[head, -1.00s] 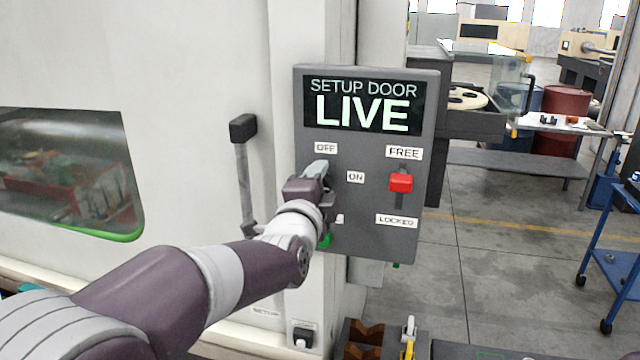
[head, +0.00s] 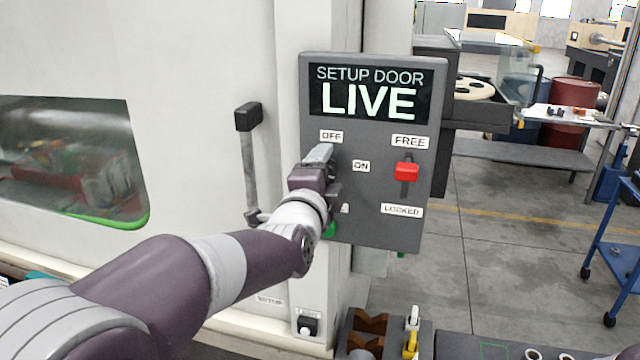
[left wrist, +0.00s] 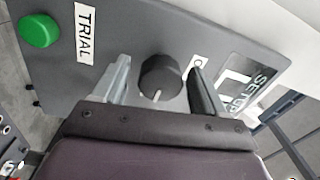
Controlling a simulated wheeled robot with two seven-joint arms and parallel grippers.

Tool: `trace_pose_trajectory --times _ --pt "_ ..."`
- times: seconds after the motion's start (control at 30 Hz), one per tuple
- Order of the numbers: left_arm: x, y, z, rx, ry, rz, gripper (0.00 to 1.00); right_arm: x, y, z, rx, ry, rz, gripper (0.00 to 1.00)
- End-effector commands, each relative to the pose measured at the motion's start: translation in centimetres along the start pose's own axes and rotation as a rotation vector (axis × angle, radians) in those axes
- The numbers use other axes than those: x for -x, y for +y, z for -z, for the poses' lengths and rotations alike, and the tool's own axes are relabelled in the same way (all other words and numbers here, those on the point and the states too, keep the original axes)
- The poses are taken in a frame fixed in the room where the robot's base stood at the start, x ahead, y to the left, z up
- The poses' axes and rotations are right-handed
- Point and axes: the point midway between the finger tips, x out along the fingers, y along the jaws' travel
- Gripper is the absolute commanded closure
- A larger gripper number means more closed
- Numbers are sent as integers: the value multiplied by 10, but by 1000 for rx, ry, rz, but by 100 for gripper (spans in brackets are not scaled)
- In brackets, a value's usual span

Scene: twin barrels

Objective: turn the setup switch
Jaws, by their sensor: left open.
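The setup switch (left wrist: 161,74) is a round black knob with a white mark pointing to the bottom of the left wrist view. It sits on the grey control panel (head: 385,230), whose screen (head: 368,92) reads "SETUP DOOR LIVE". My left gripper (head: 326,158) is at the panel below the OFF label and hides the knob in the head view. In the left wrist view my left gripper (left wrist: 159,70) is open, one finger on each side of the knob. I cannot tell whether the fingers touch it. My right gripper is out of view.
A red slide switch (head: 406,171) is right of the knob, between FREE and LOCKED. A green button (left wrist: 39,30) is beside the TRIAL label. A lever (head: 248,160) stands left of the panel. Yellow and white handles (head: 411,335) stand below it.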

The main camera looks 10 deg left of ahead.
Motion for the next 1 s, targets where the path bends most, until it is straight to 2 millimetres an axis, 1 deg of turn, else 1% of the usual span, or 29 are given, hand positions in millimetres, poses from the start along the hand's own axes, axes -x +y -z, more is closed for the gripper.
trace_pose_trajectory --times 0.07,0.17,0.3,0.4,0.5,0.6,0.7,1.0 --pt "12 3 0 1 1 2 28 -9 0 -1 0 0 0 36" --pt "35 4 0 1 2 5 28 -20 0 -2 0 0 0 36" --pt "75 4 0 1 3 4 28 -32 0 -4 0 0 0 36" --pt "94 2 0 1 2 1 28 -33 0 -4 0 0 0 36" --pt "109 1 1 0 2 0 28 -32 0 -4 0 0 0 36" --pt "118 1 1 0 2 -1 28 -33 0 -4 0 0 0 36" --pt "122 1 0 -1 1 -1 28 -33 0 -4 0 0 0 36" --pt "122 1 0 19 1 -1 28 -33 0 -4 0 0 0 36"
